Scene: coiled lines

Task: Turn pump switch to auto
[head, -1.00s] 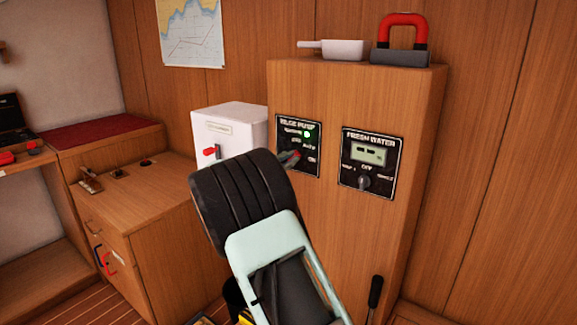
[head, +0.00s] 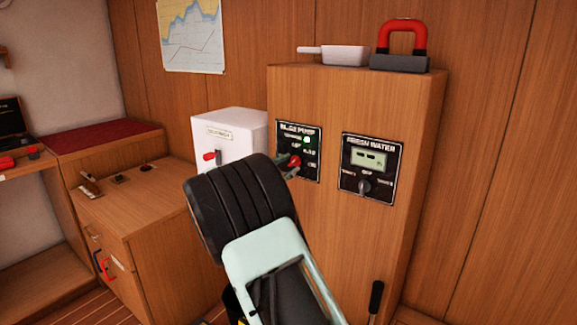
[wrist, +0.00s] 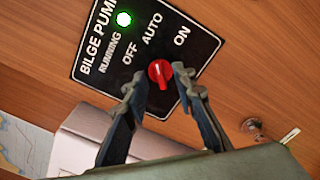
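The bilge pump panel (head: 311,170) is a black plate on the wooden cabinet. Its red switch knob (wrist: 159,72) shows in the wrist view below the AUTO label, with OFF to the left and ON to the right. The knob looks turned roughly toward AUTO, but its pointer is hard to read. The green running light (wrist: 123,19) is lit. My gripper (wrist: 159,85) is open, with one fingertip on each side of the knob and visible gaps between. In the head view my wrist hides most of the gripper; its fingertips (head: 292,169) show beside the knob.
The fresh water panel (head: 371,167) with its own dark knob is just right. A white box (head: 232,133) with a red switch stands left. A white pan (head: 344,55) and a red-handled block (head: 400,60) sit on the cabinet top.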

